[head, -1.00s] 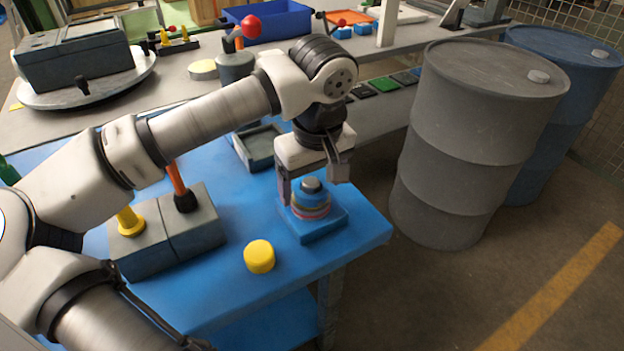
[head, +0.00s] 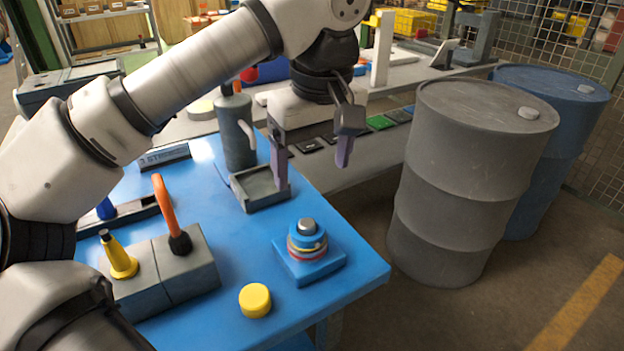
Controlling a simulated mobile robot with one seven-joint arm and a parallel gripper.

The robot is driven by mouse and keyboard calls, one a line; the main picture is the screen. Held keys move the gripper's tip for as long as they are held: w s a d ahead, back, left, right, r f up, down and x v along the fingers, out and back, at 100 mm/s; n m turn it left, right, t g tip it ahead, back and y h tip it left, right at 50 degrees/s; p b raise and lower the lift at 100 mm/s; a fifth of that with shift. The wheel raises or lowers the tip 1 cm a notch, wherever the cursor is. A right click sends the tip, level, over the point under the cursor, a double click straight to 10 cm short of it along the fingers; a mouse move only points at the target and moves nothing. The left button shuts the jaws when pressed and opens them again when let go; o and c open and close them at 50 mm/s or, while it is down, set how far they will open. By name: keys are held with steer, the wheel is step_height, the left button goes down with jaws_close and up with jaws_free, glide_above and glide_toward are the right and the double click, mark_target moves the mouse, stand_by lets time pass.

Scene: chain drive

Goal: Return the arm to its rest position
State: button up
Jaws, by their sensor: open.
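My arm reaches in from the left of the head view and is bent over the blue table (head: 224,264). My gripper (head: 312,175) hangs from its end, fingers pointing down. Its two purple fingertips are wide apart with nothing between them. It is above and behind a stack of coloured rings (head: 307,242) on a square blue base (head: 312,269). The gripper is clear of the stack, which stands upright with a grey top. The left fingertip overlaps a small grey tray (head: 261,188) in the picture; I cannot tell the height between them.
A yellow cap (head: 255,300) lies near the table's front edge. A grey block (head: 160,275) holds an orange-handled tool (head: 165,205) and a yellow funnel-like piece (head: 119,259). A grey canister (head: 237,135) stands behind the tray. A grey drum (head: 470,180) and a blue drum (head: 560,110) stand right of the table.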

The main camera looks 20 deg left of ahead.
steer(key=shift+r, duration=0.25)
